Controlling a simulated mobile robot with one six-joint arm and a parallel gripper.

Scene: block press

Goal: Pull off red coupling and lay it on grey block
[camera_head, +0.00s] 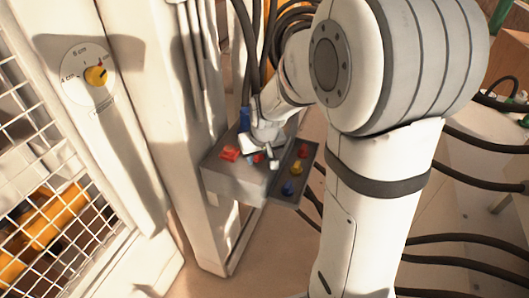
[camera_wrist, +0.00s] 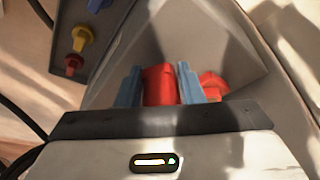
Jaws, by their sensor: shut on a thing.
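My gripper (camera_head: 257,158) is over the top of the grey block (camera_head: 236,184), next to the white column. In the wrist view the two blue fingers of my gripper (camera_wrist: 159,72) are shut on a red coupling (camera_wrist: 160,86), one finger on each side of it. The red coupling shows only as a small red spot in the head view (camera_head: 258,158). The top of the grey block (camera_wrist: 170,45) fills the middle of the wrist view. I cannot tell whether the coupling touches the block, as its lower end is hidden.
A second red part (camera_head: 230,153) sits on the block, left of my gripper; it shows beside the right finger in the wrist view (camera_wrist: 213,86). A dark side plate carries red, yellow (camera_head: 296,167) and blue plugs. A dial (camera_head: 89,75) and wire mesh stand at left. Black hoses hang behind.

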